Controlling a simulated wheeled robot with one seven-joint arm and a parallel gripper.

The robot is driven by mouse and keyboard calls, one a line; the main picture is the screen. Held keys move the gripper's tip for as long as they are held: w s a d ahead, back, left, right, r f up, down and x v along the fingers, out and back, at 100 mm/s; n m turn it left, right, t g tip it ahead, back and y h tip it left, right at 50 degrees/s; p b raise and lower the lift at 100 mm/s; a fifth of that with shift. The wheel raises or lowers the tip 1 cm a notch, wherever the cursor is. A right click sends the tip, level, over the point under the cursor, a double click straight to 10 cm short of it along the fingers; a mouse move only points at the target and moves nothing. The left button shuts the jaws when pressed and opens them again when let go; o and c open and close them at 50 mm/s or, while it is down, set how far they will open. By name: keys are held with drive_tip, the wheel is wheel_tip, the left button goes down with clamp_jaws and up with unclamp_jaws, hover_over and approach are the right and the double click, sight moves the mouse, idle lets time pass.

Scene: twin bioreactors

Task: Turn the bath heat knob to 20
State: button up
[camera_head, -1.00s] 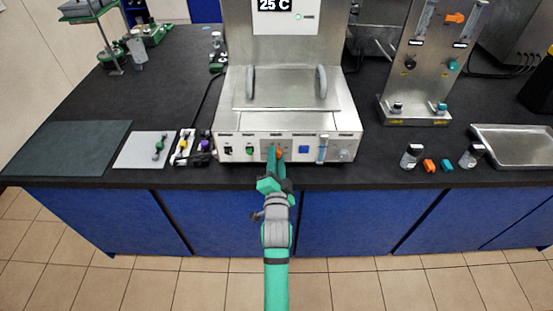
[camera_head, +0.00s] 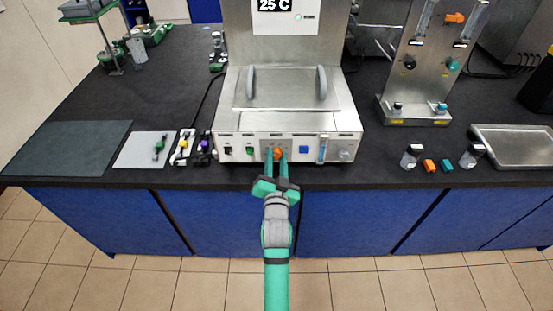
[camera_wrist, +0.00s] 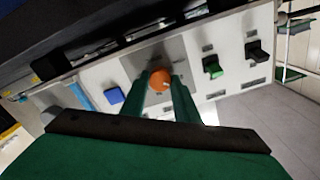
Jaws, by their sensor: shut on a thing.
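The bath (camera_head: 240,121) is a metal unit with a white front panel, and its display (camera_head: 275,5) reads 25 C. An orange round knob (camera_head: 277,153) sits in the middle of the front panel; I take it as the heat knob. It also shows in the wrist view (camera_wrist: 160,80), with a small pale mark on its face. My gripper (camera_head: 276,158) reaches the panel from the front, its two green fingers on either side of the orange knob and shut on it. The knob's scale is too small to read.
A black switch (camera_head: 228,151) and a green switch (camera_head: 250,151) are left of the knob. A blue button (camera_head: 303,150), a flow tube (camera_head: 323,149) and a grey knob (camera_head: 344,155) are to its right. Small bottles and a metal tray (camera_head: 520,153) stand further right.

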drive_tip(key=shift+n, duration=1.5)
drive_tip(key=o, duration=1.1)
drive_tip(key=shift+c, duration=0.2)
drive_tip(key=s, duration=1)
drive_tip(key=shift+s, duration=0.4)
